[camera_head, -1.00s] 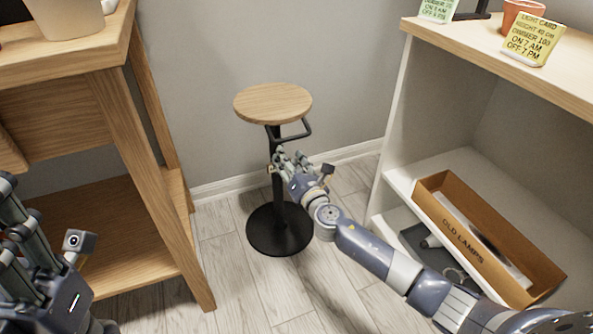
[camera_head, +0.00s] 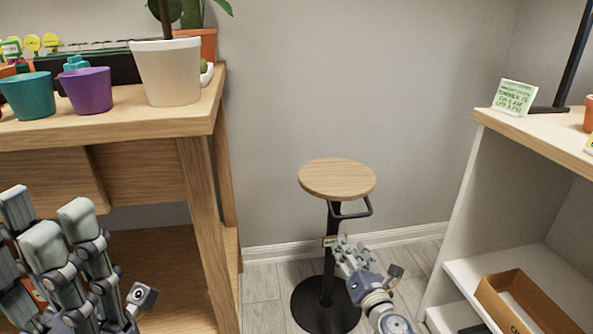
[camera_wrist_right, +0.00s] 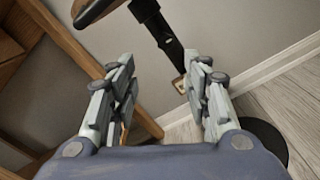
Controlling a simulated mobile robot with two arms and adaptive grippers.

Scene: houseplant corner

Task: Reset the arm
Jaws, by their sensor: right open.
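My right gripper (camera_head: 350,247) is low in front of the stool's black post. In the right wrist view its fingers (camera_wrist_right: 160,90) are spread apart with nothing between them. The stool (camera_head: 337,179) has a round wooden seat, a black handle and a round black base; its post also shows in the right wrist view (camera_wrist_right: 158,32), beyond the fingers. I cannot tell whether the fingers touch the post. My left gripper (camera_head: 55,235) is large at the lower left, in front of the wooden bench, fingers pointing up. No object shows in it, but its opening is unclear.
A wooden bench (camera_head: 150,122) at left holds a white pot (camera_head: 168,72), a purple pot (camera_head: 87,90) and a teal pot (camera_head: 28,96). A shelf unit (camera_head: 545,128) at right holds a green card (camera_head: 514,97) and, lower, a cardboard box (camera_head: 520,302). Floor shows around the stool.

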